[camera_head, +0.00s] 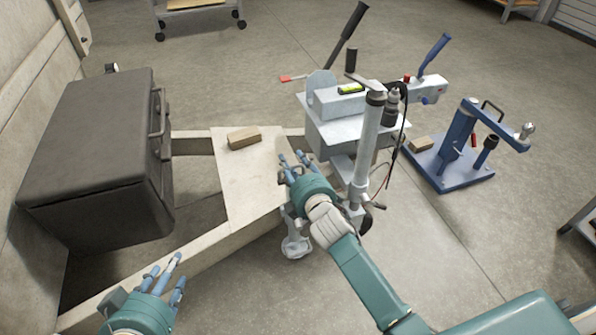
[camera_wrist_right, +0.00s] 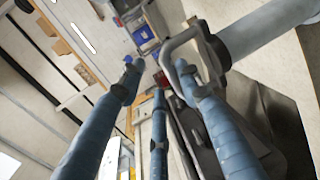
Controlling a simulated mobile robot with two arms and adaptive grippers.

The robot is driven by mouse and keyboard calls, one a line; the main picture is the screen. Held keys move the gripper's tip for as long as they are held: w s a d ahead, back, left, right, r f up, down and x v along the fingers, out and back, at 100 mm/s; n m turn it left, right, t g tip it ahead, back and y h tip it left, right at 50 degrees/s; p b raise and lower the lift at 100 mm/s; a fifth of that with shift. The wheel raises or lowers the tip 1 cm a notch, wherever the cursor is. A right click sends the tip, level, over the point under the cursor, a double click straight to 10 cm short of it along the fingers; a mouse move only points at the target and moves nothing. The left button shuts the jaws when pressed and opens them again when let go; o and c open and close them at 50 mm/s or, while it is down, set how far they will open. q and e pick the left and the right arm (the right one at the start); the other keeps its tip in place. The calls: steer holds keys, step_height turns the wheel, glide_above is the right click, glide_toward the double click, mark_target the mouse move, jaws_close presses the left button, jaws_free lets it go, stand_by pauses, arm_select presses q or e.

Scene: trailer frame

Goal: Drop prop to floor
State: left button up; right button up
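I cannot tell for sure which part is the prop. A grey upright post (camera_head: 369,140) with a foot stands at the trailer's front, next to a grey metal box (camera_head: 345,135). A white round foot (camera_head: 297,246) shows low down, partly behind my right arm. My right gripper (camera_head: 292,164) is open, its blue fingers spread beside the box and post. In the right wrist view a grey bent handle (camera_wrist_right: 190,50) and a grey tube (camera_wrist_right: 265,28) are close to the fingers; contact is unclear. My left gripper (camera_head: 166,272) is open and empty at the lower left.
A dark box (camera_head: 95,150) stands on the beige trailer frame (camera_head: 200,258) at left. A wooden block (camera_head: 244,138) lies on a pale plate (camera_head: 245,185). A blue stand (camera_head: 455,150) with a lever arm is on the floor at right. Open floor lies beyond.

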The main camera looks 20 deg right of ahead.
steer(key=s+r, duration=0.2)
steer(key=s, duration=0.9)
steer(key=shift+s+d, duration=0.15)
steer(key=shift+d, duration=0.05)
steer(key=shift+r, duration=0.1)
